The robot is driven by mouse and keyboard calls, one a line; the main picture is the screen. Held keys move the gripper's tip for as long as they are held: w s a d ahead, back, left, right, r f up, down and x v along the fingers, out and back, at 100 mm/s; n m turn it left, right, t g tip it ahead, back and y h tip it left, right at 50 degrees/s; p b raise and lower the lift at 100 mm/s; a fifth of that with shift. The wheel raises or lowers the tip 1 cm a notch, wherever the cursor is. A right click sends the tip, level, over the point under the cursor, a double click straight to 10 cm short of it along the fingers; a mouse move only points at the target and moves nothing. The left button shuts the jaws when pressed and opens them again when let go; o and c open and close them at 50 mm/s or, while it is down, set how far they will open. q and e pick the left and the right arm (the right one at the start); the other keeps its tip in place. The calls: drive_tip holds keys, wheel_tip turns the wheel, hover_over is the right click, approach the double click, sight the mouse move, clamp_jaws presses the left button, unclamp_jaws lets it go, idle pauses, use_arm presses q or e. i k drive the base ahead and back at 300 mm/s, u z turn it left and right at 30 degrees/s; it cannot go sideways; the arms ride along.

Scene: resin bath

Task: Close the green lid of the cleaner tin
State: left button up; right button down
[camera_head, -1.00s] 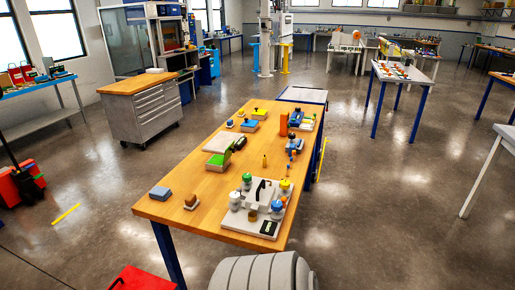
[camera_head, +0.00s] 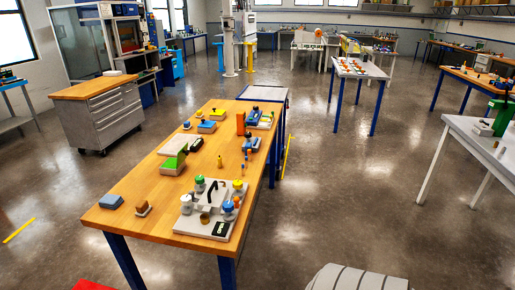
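A low pale block-like tin (camera_head: 168,169) with a bright green top stands on the left middle of the wooden table (camera_head: 120,222). A green flap (camera_head: 182,158) stands up at its right side, like a raised lid. A separate white jar with a green cap (camera_head: 200,183) stands at the back left of the pale tray nearer the front. The picture is too small to read any label. Neither of my grippers is in view.
The pale tray (camera_head: 190,225) holds several capped jars and a black handle. A blue block (camera_head: 111,201) and a small brown piece (camera_head: 143,209) lie left of it. Open floor lies right of the table. A grey drawer cabinet (camera_head: 103,116) stands at the left.

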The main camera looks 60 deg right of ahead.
sight(181, 154)
drive_tip(key=z, duration=1.2)
drive_tip(key=i, duration=1)
drive_tip(key=u, duration=0.7)
